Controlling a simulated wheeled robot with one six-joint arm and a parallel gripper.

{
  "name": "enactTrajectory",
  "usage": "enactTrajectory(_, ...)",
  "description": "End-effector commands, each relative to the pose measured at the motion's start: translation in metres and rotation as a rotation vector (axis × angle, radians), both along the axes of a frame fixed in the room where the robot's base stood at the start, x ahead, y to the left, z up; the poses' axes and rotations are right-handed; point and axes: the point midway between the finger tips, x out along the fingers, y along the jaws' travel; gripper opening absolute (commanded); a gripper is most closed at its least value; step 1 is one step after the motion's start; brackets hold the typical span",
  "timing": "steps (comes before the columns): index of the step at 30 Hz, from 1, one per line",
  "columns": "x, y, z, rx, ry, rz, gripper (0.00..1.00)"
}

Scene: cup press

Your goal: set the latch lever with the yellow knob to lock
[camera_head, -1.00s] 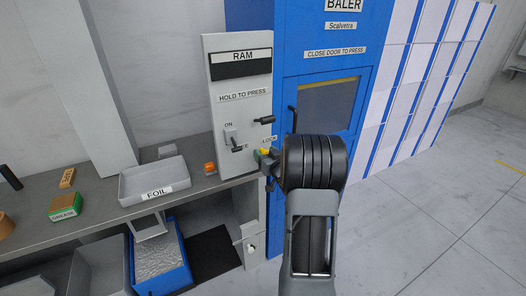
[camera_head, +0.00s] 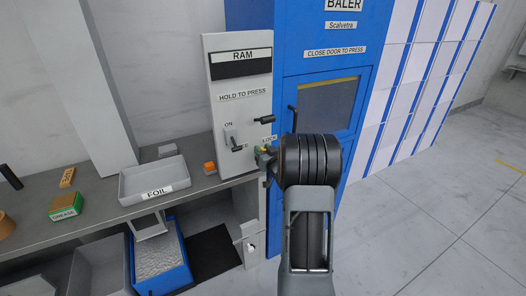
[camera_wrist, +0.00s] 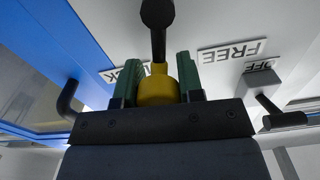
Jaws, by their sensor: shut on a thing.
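The yellow knob (camera_wrist: 157,88) is at the end of a dark latch lever (camera_wrist: 158,42) in the wrist view. My gripper (camera_wrist: 158,86) has its green fingers on both sides of the knob and is shut on it. In this upside-down view the lever runs between the FREE label (camera_wrist: 232,52) and the LOCK label (camera_wrist: 134,72), which is partly hidden by a finger. In the head view my gripper (camera_head: 262,155) is at the lower right of the grey RAM panel, just below the LOCK label (camera_head: 268,139). My wrist hides most of the lever there.
The RAM panel (camera_head: 222,70) also bears an ON switch (camera_head: 236,145) and a dark handle (camera_head: 264,119). The blue baler door (camera_head: 345,125) has a bent black handle (camera_head: 293,117) close to my wrist. A FOIL tray (camera_head: 155,180) and an orange button (camera_head: 210,167) are on the bench.

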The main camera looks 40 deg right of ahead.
Motion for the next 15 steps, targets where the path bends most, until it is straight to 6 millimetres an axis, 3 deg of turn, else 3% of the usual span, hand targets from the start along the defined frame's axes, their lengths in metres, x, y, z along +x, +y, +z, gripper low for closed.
enactTrajectory(3,0.0,0.0,0.0,0.0,0.0,0.0,0.11)
enactTrajectory(7,0.0,-0.002,-0.001,0.038,-0.004,0.0,0.11)
enactTrajectory(15,-0.002,-0.015,-0.007,0.3,-0.039,-0.001,0.11)
